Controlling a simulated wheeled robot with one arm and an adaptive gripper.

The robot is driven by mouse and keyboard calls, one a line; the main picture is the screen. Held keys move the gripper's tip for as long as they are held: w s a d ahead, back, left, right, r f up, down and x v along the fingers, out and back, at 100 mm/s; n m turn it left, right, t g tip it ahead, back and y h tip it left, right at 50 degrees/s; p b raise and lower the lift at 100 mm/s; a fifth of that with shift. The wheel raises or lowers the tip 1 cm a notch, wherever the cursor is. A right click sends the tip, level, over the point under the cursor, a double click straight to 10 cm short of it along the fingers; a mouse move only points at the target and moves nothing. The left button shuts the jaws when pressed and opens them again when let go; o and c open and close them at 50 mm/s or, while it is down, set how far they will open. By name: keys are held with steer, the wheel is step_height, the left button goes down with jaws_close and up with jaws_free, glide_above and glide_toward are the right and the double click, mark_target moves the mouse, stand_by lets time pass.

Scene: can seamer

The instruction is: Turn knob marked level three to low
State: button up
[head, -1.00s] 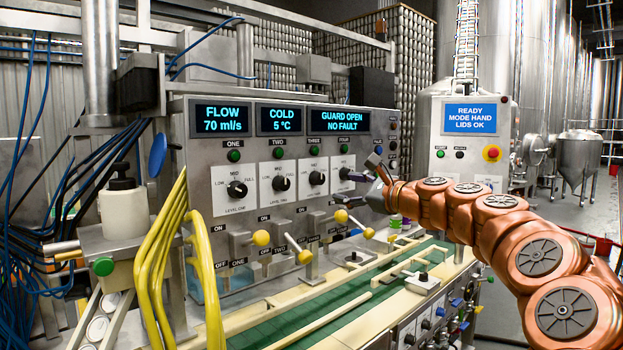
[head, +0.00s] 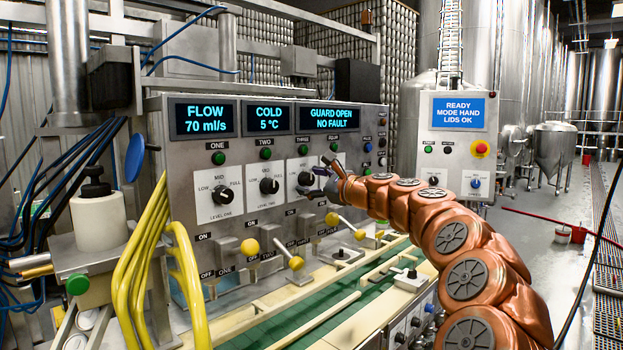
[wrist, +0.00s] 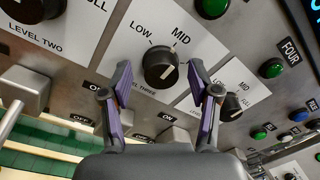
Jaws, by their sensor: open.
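The level three knob (wrist: 160,67) is black and round with a white mark, on a white plate (wrist: 139,49) labelled LOW and MID. In the wrist view the mark sits on the knob's lower right side; its exact setting is hard to tell. The knob also shows in the head view (head: 305,178), just left of my gripper (head: 318,177). My gripper (wrist: 158,80) is open, its purple-padded fingers either side of the knob in the wrist view, with gaps to it. I cannot tell how far the tips are from the panel. The FULL label is hidden by a finger.
Knobs for level one (head: 222,195) and level two (head: 269,186) are to the left. The level four knob (wrist: 232,107) is close beside my right finger. Yellow-balled levers (head: 296,263) stick out below the knobs. Yellow hoses (head: 150,250) hang at the left.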

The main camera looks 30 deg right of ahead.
steer(key=shift+w, duration=0.2)
steer(key=c, duration=1.2)
